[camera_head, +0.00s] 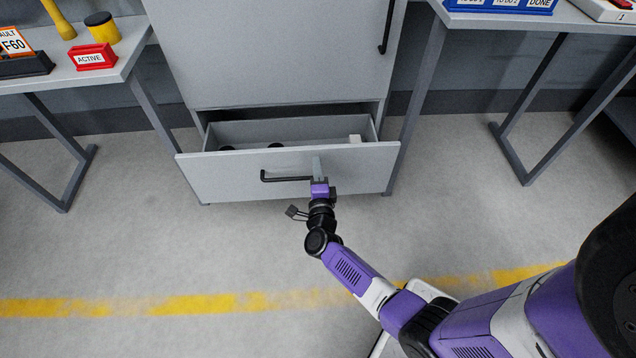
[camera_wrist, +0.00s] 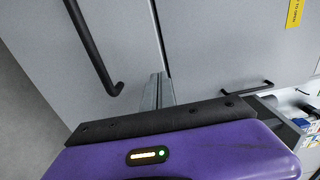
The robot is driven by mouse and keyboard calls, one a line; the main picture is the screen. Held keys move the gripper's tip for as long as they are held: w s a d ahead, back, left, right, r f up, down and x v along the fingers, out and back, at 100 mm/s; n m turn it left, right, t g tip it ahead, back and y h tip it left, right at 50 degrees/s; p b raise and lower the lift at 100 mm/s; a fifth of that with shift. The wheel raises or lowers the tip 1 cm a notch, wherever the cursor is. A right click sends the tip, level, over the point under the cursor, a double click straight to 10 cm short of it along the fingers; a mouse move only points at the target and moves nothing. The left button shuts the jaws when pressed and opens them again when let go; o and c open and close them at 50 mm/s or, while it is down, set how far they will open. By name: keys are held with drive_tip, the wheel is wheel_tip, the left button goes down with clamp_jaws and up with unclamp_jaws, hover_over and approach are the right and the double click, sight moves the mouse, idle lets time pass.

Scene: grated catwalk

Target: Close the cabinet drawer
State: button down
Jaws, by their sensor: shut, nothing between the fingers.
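The cabinet drawer (camera_head: 230,176) is the grey bottom drawer of the cabinet (camera_head: 270,55), and it stands pulled out in the head view. Its black bar handle (camera_head: 285,179) runs across the front and also shows in the wrist view (camera_wrist: 92,50). A white block and a few dark items lie inside the drawer. My gripper (camera_head: 317,165) is shut and empty. Its fingers are at the drawer front near the handle's right end. In the wrist view the fingertips (camera_wrist: 158,85) are close to the front; I cannot tell whether they touch it.
A table at left (camera_head: 120,65) holds a red ACTIVE sign (camera_head: 93,57) and a yellow cylinder (camera_head: 102,28). A table at right (camera_head: 550,18) holds blue bins (camera_head: 500,4). The table legs stand either side of the cabinet. The floor before the drawer is clear, with a yellow line (camera_head: 205,304).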

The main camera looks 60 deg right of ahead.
drive_tip(key=shift+b+x, duration=0.3)
drive_tip(key=shift+x, duration=1)
drive_tip(key=shift+w+d, duration=0.1)
